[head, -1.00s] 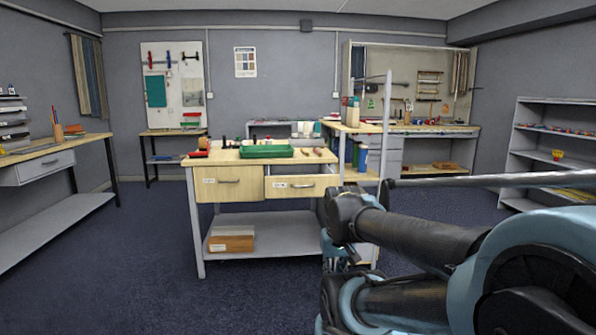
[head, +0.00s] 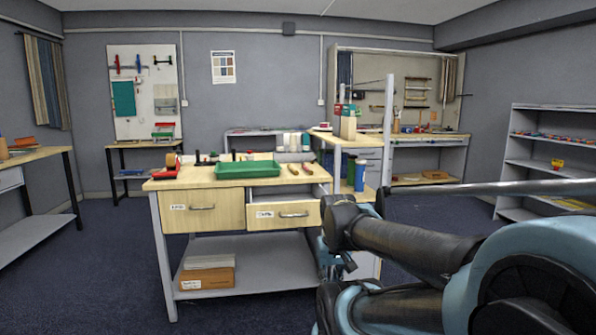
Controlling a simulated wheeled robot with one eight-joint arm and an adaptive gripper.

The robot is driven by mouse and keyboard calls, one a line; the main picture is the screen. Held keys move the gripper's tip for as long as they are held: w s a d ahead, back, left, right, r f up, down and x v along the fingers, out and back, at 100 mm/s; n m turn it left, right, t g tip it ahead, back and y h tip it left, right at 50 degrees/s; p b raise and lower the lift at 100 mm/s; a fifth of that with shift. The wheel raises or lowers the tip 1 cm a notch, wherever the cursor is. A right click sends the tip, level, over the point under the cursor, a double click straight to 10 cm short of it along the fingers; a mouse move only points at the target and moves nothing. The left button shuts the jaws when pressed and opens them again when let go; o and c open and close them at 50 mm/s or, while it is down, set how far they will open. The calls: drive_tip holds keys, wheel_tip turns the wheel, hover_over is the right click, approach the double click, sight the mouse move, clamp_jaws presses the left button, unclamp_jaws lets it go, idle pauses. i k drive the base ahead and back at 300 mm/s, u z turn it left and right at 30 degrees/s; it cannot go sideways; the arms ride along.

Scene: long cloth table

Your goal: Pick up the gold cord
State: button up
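I cannot make out a gold cord for certain in the head view. Thin brownish strands (head: 449,80) hang at the right of the far wall board, too small to identify. My gripper (head: 333,268) is partly visible at the lower middle, in front of the workbench's right side. It is largely hidden by my own arm, and its fingers cannot be made out clearly.
A wooden workbench (head: 236,182) with two drawers stands ahead, bearing a green tray (head: 247,169). The right drawer (head: 283,215) is pulled out a little. Cardboard boxes (head: 207,274) sit on its lower shelf. A grey shelf unit (head: 545,142) stands right. Blue floor is open at left.

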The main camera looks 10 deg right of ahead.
sight(292, 169)
drive_tip(key=i, duration=1)
drive_tip(key=z, duration=0.45)
